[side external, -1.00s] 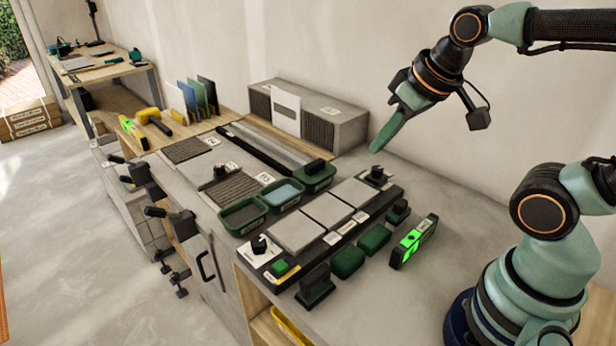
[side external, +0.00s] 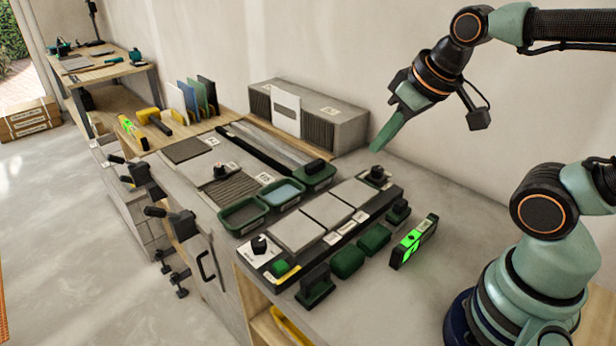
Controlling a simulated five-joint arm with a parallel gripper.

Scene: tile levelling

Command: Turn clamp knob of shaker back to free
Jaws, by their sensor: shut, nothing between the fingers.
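The shaker appears to be the long dark bed (side external: 345,240) with several pale tiles lying in a row on it. A black knob (side external: 377,173) stands at its far end on a pale plate. Another black knob (side external: 259,245) sits on the white panel at its near end, beside a green button (side external: 280,267). I cannot tell from the labels which knob is the clamp knob, nor read its setting. My gripper (side external: 377,148) is shut and empty, its green fingers pointing down just above the far-end knob. Whether the tips touch that knob is unclear.
A black-handled tool (side external: 315,284), a green block (side external: 348,262) and a lit green level (side external: 413,242) stand along the bed's right side. Green trays (side external: 243,215) lie to its left. A grey box (side external: 340,115) stands against the wall.

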